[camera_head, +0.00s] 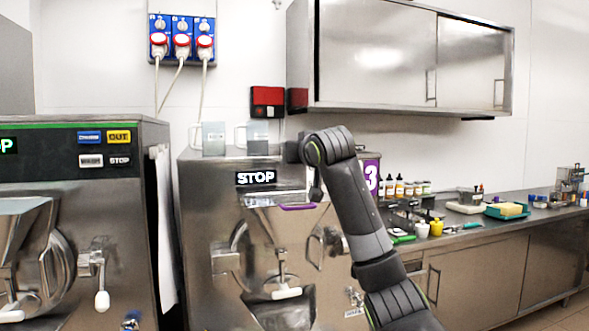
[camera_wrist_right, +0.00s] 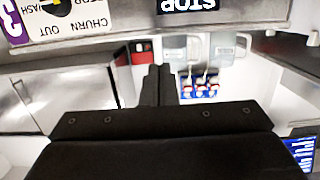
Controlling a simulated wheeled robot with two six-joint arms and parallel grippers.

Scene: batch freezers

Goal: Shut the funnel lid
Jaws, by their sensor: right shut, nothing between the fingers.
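The middle batch freezer (camera_head: 208,205) has a metal funnel (camera_head: 268,232) on its front, below its STOP display (camera_head: 256,178). A flat piece with a purple edge (camera_head: 298,207) lies across the funnel's top; it seems to be the funnel lid, but its exact angle is hard to tell. My right arm rises in front of the machine's right side, its wrist bent over near the display. The right gripper's dark fingers (camera_wrist_right: 158,84) are together and empty in the right wrist view, which is upside down. The lid is not clear there. My left gripper is not in view.
Another freezer (camera_head: 85,220) with its own funnel stands at the left. A wall cabinet (camera_head: 400,55) hangs above right.

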